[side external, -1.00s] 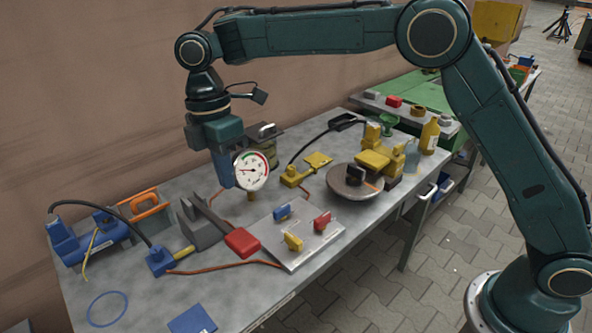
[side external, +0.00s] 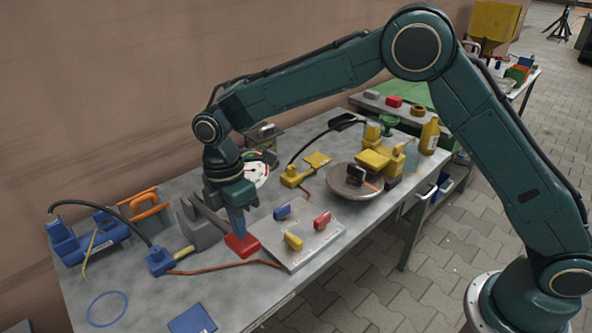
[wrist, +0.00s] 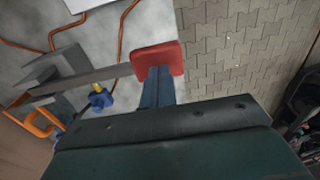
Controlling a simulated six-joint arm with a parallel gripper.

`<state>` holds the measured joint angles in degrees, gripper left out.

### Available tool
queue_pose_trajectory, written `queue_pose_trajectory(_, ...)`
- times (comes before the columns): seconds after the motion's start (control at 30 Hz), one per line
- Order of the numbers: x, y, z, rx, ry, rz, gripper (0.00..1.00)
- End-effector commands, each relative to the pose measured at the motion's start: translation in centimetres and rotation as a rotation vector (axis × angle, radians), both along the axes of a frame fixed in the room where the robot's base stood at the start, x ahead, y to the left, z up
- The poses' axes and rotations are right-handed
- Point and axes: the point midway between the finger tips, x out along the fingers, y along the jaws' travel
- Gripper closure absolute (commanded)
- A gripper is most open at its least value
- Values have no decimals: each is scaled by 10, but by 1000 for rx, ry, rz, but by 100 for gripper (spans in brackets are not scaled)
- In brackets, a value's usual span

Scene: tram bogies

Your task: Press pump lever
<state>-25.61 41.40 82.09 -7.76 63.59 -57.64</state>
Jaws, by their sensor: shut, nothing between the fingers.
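The pump (side external: 201,230) is a grey block with a long grey lever arm that ends in a red pad (side external: 243,247). My gripper (side external: 239,234) is shut and empty, pointing down at the red pad, and its fingertips appear to touch the pad's top. In the wrist view the shut fingers (wrist: 158,84) meet the red pad (wrist: 160,58), and the lever arm (wrist: 95,76) runs left from it to the pump body. The white dial gauge (side external: 256,174) is partly hidden behind my gripper.
A plate with blue, red and yellow knobs (side external: 311,248) lies just right of the red pad. A blue connector (side external: 160,261) with an orange cable sits to the left. A round metal disc (side external: 352,190) and yellow parts stand farther right.

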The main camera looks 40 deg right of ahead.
Motion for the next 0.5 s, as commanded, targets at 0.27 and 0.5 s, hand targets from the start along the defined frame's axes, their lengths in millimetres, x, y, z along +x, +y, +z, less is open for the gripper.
queue_pose_trajectory(0.27, -1, 0, -8, 1, -1, 1, 100)
queue_pose_trajectory(0.5, -1, 0, -8, 1, -1, 0, 100)
